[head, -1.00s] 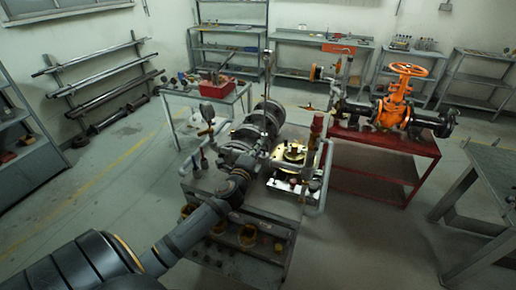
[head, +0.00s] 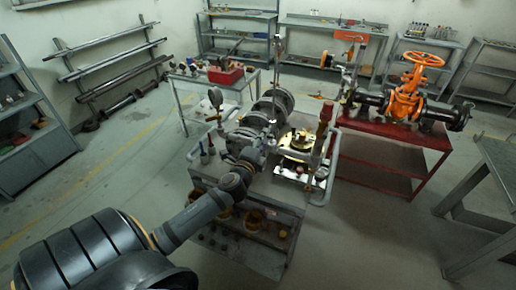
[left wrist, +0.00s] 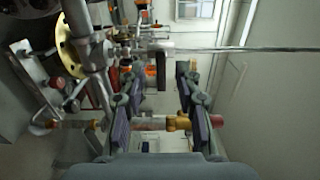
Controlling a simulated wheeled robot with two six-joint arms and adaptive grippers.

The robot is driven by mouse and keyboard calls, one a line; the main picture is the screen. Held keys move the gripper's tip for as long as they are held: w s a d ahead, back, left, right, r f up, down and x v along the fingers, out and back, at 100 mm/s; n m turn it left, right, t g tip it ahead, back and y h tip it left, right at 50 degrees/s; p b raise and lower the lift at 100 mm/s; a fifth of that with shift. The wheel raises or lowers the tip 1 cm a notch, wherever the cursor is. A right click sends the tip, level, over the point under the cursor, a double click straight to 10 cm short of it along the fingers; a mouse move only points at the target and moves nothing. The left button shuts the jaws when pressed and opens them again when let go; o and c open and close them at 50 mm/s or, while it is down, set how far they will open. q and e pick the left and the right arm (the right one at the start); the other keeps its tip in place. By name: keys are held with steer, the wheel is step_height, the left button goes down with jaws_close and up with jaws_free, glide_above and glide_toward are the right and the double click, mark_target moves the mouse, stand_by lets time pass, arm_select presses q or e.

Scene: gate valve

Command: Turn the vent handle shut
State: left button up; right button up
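My left arm reaches in from the lower left of the head view to the pump bench, its left gripper (head: 254,148) in front of the pump. In the left wrist view the two fingers of this gripper (left wrist: 160,118) stand apart with a gap between them. A short dark bar (left wrist: 161,72), possibly the vent handle, shows beyond the gap, beside a long thin rod (left wrist: 245,49). A pipe with a yellow fitting and red end (left wrist: 181,123) crosses behind the fingers. I cannot tell contact with any of these. My right gripper is out of view.
A gold-topped flange (head: 300,143) and red upright part (head: 326,114) stand right of the gripper on the bench. A gauge (head: 215,97) stands at its left. An orange gate valve (head: 407,98) sits on a red table (head: 385,190). Floor is clear left of the bench.

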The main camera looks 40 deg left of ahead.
arm_select(q)
steer(key=v, duration=0.9)
steer(key=shift+s+d, duration=0.15)
steer(key=shift+s, duration=0.2)
steer(key=shift+f, duration=0.1)
